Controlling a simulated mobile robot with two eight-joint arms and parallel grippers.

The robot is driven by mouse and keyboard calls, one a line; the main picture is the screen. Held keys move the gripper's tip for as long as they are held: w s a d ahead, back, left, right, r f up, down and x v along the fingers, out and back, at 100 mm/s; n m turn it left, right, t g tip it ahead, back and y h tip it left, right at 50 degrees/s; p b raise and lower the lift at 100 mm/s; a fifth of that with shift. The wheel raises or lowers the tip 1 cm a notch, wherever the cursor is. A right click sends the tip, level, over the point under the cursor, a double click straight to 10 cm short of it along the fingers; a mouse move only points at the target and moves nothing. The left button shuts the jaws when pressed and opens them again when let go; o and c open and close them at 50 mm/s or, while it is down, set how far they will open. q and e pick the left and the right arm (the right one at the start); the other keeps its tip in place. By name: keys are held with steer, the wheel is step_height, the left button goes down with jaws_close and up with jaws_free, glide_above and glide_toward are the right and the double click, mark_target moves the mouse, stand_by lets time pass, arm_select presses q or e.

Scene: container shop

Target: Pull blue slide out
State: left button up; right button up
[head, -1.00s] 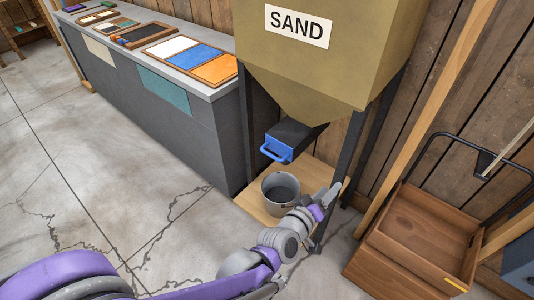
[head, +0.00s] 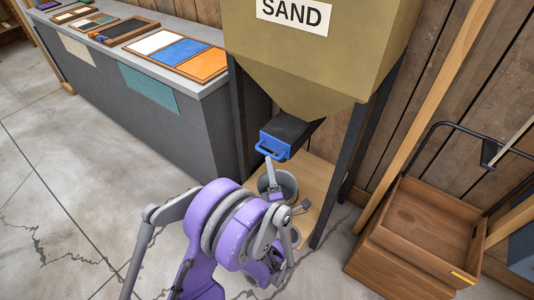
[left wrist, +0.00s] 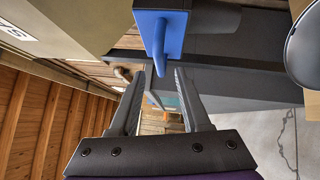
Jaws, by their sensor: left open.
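The blue slide (head: 279,142), with a looped blue handle (head: 268,153), sits at the end of the dark chute under the sand hopper (head: 318,60). It also shows in the left wrist view (left wrist: 165,20), its handle (left wrist: 158,48) hanging between the lines of my fingers. My left gripper (head: 287,185) is open and empty, just below the handle in the head view. In the left wrist view the fingertips (left wrist: 160,76) are spread, one on each side of the handle's end; I cannot tell whether they touch it. My right gripper is out of view.
A grey bucket (head: 284,180) stands on a wooden board below the chute, partly hidden by my arm. Dark hopper legs (head: 341,172) flank it. A grey counter (head: 150,105) with trays is at left, a wooden cart (head: 425,222) at right. The left floor is clear.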

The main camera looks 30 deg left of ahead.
mark_target(267, 154)
arm_select(q)
steer(key=x, duration=0.6)
steer(key=shift+d, duration=0.1)
jaws_close()
stand_by(1.2)
